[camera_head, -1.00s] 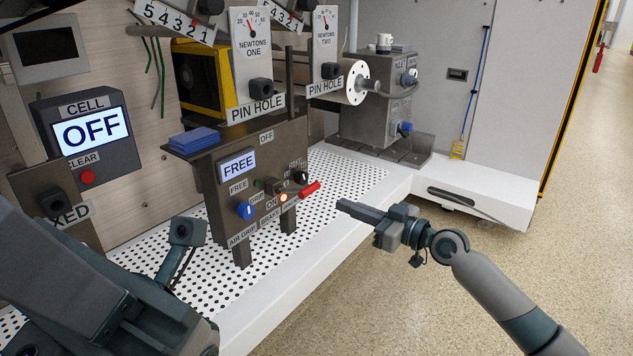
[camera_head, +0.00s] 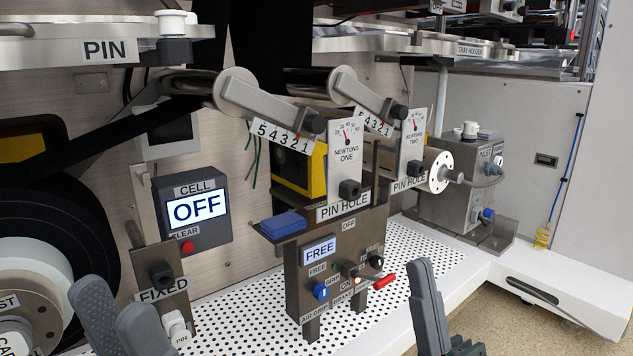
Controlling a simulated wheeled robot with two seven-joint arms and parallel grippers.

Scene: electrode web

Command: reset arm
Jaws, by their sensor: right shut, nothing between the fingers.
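My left gripper (camera_head: 121,310) is at the bottom left edge of the head view. Its two grey fingers point up with a gap between them, and nothing shows in the gap. My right gripper (camera_head: 428,300) is at the bottom right of centre. Its dark fingers point up, closed together and empty, in front of the white perforated bench (camera_head: 388,325). Neither gripper appears to hold or touch any part of the machine. The rest of both arms is mostly below the frame.
The grey control stand (camera_head: 300,282) reads FREE and has a red-handled lever (camera_head: 384,281). Behind it is the cell display (camera_head: 192,212) reading OFF. Blue pads (camera_head: 283,224) rest on a ledge.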

